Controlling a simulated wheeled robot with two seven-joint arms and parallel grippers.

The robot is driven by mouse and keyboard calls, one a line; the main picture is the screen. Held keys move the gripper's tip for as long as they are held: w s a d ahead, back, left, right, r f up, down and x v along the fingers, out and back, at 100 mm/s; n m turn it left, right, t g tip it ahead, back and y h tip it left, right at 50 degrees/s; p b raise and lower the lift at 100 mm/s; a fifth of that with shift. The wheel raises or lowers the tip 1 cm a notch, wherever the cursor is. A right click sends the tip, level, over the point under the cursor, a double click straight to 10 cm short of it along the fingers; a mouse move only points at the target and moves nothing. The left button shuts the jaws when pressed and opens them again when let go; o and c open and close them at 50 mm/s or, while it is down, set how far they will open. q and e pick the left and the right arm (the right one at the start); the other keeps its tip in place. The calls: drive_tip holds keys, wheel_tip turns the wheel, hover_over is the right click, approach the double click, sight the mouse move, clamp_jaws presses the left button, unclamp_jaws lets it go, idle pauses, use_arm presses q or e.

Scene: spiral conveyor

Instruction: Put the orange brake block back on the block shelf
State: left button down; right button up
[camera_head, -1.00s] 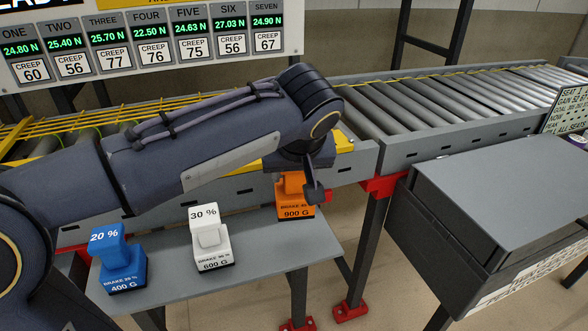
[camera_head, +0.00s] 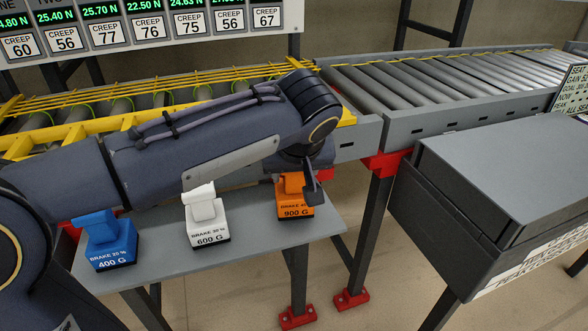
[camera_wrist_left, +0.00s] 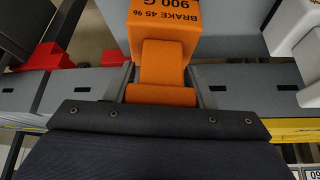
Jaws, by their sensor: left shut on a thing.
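The orange brake block (camera_head: 295,208), marked 900 G, is at the right end of the grey block shelf (camera_head: 245,232). My left gripper (camera_head: 297,180) is shut on its upper grip from above. The block looks upright, its base at or just above the shelf top; I cannot tell if they touch. In the left wrist view the block (camera_wrist_left: 165,40), marked BRAKE 45 %, has its narrow grip between the two fingers of my left gripper (camera_wrist_left: 162,88). My right gripper is not in view.
On the same shelf stand a white 600 G block (camera_head: 207,223) and a blue 400 G block (camera_head: 108,250), left of the orange one. The roller conveyor (camera_head: 440,90) runs behind. A dark grey cabinet (camera_head: 500,170) stands at the right.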

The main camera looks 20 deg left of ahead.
use_arm(q)
drive_tip(key=shift+f+b, duration=0.55)
idle(0.6)
drive_tip(key=c, duration=0.8)
unclamp_jaws()
drive_tip(key=shift+o, duration=1.1)
drive_tip(key=shift+f, duration=0.15)
drive_tip(key=p+v, duration=0.2)
drive_tip(key=v, duration=0.6)
